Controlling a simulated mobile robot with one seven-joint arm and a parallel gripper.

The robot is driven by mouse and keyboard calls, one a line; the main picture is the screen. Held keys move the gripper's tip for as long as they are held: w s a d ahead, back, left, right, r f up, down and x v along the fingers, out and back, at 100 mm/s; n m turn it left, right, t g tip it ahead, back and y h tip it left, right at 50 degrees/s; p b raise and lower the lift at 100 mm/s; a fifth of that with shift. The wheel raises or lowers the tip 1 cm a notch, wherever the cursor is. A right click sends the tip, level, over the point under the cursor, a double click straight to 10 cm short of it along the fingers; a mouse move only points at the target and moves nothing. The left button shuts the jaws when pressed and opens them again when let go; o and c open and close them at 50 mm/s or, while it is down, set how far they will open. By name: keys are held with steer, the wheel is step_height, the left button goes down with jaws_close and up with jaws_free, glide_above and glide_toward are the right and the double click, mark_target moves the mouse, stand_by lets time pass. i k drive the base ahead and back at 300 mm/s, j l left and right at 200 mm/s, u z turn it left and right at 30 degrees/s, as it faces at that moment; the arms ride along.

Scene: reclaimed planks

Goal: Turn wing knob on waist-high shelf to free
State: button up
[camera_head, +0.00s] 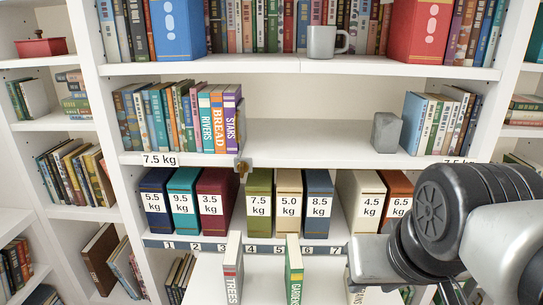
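A small brass-coloured wing knob (242,167) sits on the front edge of the middle white shelf (320,160), below the purple book at the end of the left book row. It is small in the picture, and I cannot tell its exact turn angle. My arm (450,205) comes in from the lower right, well apart from the knob. A pale end part of the arm (370,262) is in front of the lower row. I cannot make out my fingertips, so whether my gripper is open or shut does not show.
Books (185,118) fill the middle shelf's left; a grey block (386,132) and more books stand right, with bare shelf between. Below is a row of weight-labelled boxes (259,205). Two upright books, Trees (232,268) and a green one (293,265), stand in front.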

mark_target(243, 167)
steer(key=k+j+z, duration=0.25)
steer(key=j, duration=0.3)
steer(key=k+j+z, duration=0.3)
steer(key=k+j, duration=0.2)
